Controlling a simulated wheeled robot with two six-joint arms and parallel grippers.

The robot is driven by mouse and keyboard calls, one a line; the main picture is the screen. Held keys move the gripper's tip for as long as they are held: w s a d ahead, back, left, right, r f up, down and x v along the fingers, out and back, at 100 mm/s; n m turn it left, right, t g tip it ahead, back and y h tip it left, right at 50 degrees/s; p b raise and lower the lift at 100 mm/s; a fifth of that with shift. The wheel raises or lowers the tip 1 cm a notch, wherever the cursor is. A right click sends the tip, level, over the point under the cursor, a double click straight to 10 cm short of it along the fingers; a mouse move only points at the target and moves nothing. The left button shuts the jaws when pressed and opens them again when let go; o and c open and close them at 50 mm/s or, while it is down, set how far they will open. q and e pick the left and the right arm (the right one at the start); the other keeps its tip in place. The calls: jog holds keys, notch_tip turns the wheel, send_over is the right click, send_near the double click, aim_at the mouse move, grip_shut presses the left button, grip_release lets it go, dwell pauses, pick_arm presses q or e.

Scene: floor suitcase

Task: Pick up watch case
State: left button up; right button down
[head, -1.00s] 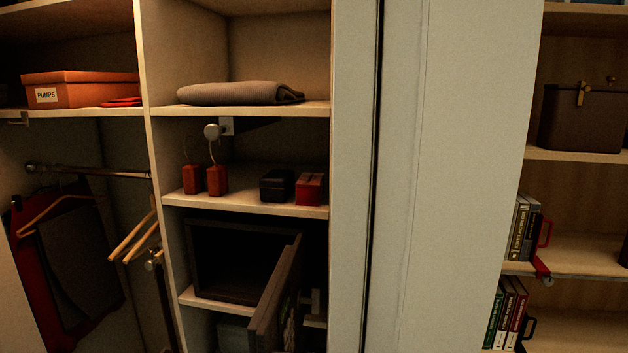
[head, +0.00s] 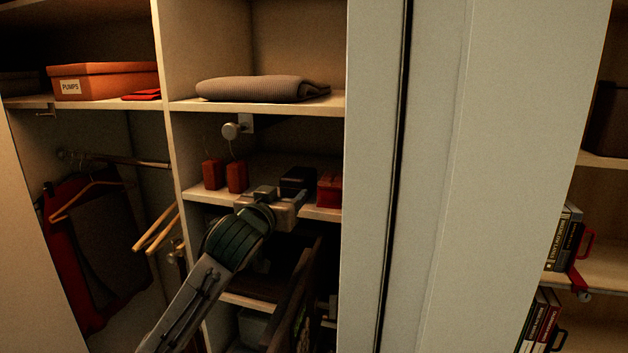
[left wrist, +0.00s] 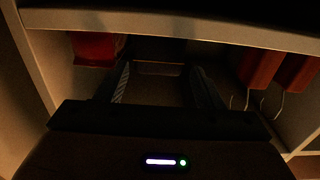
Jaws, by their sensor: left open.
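A small black box (head: 297,178), the likeliest watch case, sits on the middle shelf beside a red box (head: 330,190) to its right. No label shows on either. My left gripper (head: 287,202) is at the shelf's front edge, just in front of the black box and covering its lower part. In the left wrist view, which is upside down, the open fingers (left wrist: 162,85) point at a dark box-like shape (left wrist: 160,69) between them. I cannot tell whether they touch it. The red box (left wrist: 97,47) shows left of the fingers there. My right gripper is not in view.
Two red hanging blocks (head: 225,175) with cords stand left of the black box. A folded grey cloth (head: 262,88) lies on the shelf above (head: 250,104). A white panel (head: 420,200) bounds the right side.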

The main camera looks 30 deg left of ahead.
aim_at(299, 172)
pick_arm(q)
jog(key=p+x, duration=0.1)
jog(key=x, duration=0.2)
jog(key=shift+r, duration=0.15)
jog(key=shift+w+r+p, duration=0.2)
jog(key=shift+p, duration=0.2)
jog(key=shift+w+a+r+p, duration=0.15)
jog(key=shift+w+r+p, duration=0.1)
jog(key=shift+w+p, duration=0.4)
jog(key=p+x, duration=0.2)
jog(key=x, duration=0.1)
jog(key=shift+w+r+p, duration=0.2)
jog(key=shift+w+p, duration=0.05)
jog(key=shift+p, duration=0.1)
jog(key=shift+w, duration=0.5)
jog(key=shift+w+a+f, duration=0.1)
jog(key=shift+f, duration=0.1)
jog(key=c, duration=0.7)
jog(key=shift+c, duration=0.2)
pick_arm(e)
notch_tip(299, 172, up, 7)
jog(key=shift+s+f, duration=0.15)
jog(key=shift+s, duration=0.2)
